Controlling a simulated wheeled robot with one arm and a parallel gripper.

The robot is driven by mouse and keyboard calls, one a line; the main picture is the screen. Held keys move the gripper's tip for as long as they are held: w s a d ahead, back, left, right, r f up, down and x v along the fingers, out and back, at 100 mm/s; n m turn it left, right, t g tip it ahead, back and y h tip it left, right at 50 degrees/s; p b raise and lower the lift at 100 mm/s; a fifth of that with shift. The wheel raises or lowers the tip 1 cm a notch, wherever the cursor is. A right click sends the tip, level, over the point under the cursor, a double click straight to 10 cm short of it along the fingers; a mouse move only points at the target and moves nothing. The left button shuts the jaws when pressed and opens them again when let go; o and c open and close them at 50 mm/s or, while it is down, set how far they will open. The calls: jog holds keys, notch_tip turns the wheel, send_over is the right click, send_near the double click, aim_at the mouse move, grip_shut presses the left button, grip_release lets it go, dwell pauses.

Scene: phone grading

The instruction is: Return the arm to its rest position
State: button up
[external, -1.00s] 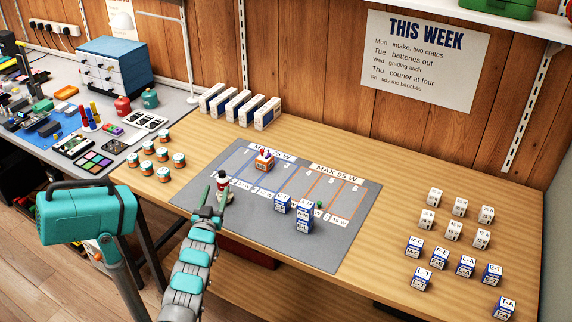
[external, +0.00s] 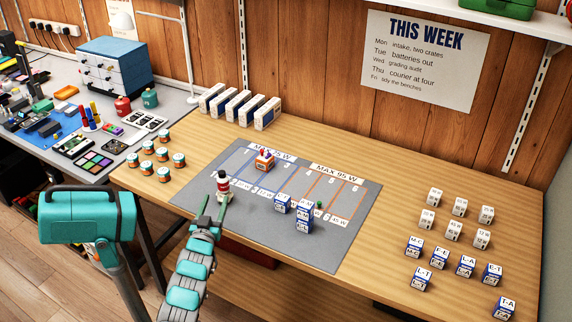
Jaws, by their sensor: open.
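My gripper (external: 215,207) is at the near left edge of the grey mat (external: 262,232), with its two green fingers spread apart and pointing away toward the mat. Nothing shows held between them. A small figure-like piece in dark, red and white (external: 223,186) stands on the mat just beyond the fingertips; from this view I cannot tell the exact gap. My jointed teal arm (external: 184,298) reaches up from the bottom of the picture. The lower part of the arm is cut off by the frame edge.
Blue and white blocks (external: 304,217) and an orange piece (external: 264,160) stand on the mat. Several labelled cubes (external: 466,266) stand on the right of the wooden table (external: 372,254). Small jars (external: 162,155) and white boxes (external: 240,105) stand at the left and back.

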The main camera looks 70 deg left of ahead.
jog(key=w+d+f+m+t+h+b, duration=0.25)
jog(key=w+d+h, duration=0.25)
jog(key=d, duration=0.3)
jog(key=w+d+f+m+t+h+b, duration=0.1)
jog(key=w+d+f+t+h, duration=0.2)
jog(key=w+d, duration=0.4)
jog(key=s+d+f+m+g+h+p, duration=0.1)
jog(key=d+f+m+g+h, duration=0.15)
jog(key=f, duration=0.75)
jog(key=s+d+f+m+g+h+p, duration=0.1)
jog(key=s+f+g+h, duration=0.15)
jog(key=f, duration=0.65)
jog(key=s+d+f+m+g+h+p, duration=0.1)
jog(key=s+d+f+m+g+h, duration=0.15)
jog(key=s+d+f+g, duration=0.35)
jog(key=s+d+f+m+g+h+p, duration=0.2)
jog(key=s+f+m+g, duration=0.2)
jog(key=s+f, duration=0.55)
notch_tip(320, 180, up, 16)
jog(key=w+p, duration=0.1)
jog(key=p, duration=1.5)
jog(key=shift+w+r, duration=0.2)
jog(key=shift+r, duration=0.05)
jog(key=shift+a, duration=0.1)
